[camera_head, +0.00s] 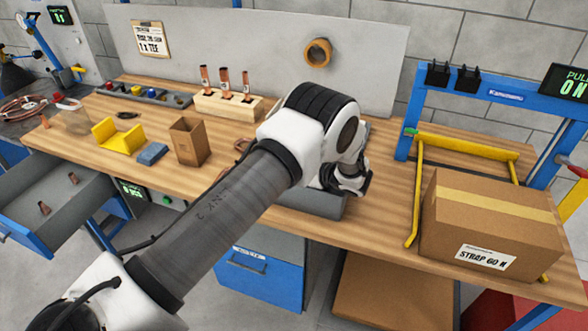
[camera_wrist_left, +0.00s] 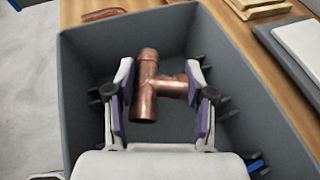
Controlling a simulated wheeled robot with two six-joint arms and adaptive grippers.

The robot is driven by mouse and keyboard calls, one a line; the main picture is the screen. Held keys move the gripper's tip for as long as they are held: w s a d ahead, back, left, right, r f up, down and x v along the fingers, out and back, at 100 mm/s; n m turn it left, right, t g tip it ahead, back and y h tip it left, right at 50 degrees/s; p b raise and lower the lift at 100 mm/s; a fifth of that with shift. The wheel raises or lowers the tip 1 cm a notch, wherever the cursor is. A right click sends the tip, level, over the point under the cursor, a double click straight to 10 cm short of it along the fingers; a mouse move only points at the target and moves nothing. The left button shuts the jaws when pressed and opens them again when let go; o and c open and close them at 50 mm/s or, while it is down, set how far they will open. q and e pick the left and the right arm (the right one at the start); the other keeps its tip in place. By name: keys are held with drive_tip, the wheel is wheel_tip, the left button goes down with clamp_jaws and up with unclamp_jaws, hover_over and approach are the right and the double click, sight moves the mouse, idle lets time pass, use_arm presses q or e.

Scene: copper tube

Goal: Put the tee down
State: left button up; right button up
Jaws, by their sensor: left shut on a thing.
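The copper tee (camera_wrist_left: 147,88) is between the purple-padded fingers of my left gripper (camera_wrist_left: 162,82) in the left wrist view. The gripper is shut on it, with one open end of the tee facing the camera. Tee and fingers are over or inside a grey bin (camera_wrist_left: 82,48); the height above its floor is hard to tell. In the head view my left gripper (camera_head: 346,182) points down at the grey bin (camera_head: 318,205) at the bench's front edge, and the tee is hidden there. My right gripper is not in view.
A copper piece (camera_wrist_left: 103,15) lies by the bin's far rim. On the bench (camera_head: 385,215) stand a cardboard box (camera_head: 190,142), a wooden block with copper tubes (camera_head: 228,105) and a yellow holder (camera_head: 118,137). A large carton (camera_head: 490,225) and blue frame (camera_head: 480,85) stand right.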

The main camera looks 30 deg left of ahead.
use_arm(q)
drive_tip(key=shift+s+f, duration=0.1)
drive_tip(key=o, duration=1.1)
drive_tip(key=shift+o, duration=0.2)
drive_tip(key=shift+f, duration=0.1)
drive_tip(key=shift+r+p, duration=0.4)
drive_tip(key=shift+p, duration=0.1)
drive_tip(key=shift+r+p, duration=0.6)
drive_tip(key=shift+p, duration=0.05)
drive_tip(key=shift+d+f+b, duration=0.25)
drive_tip(key=shift+d+b, duration=0.7)
drive_tip(key=shift+b, duration=0.15)
drive_tip(key=b+v, duration=0.3)
drive_tip(key=v, duration=0.7)
drive_tip(key=shift+s+a+r, duration=0.1)
drive_tip(key=shift+a+r, duration=0.05)
drive_tip(key=shift+r, duration=0.05)
drive_tip(key=shift+s+r, duration=0.1)
drive_tip(key=shift+r, duration=0.05)
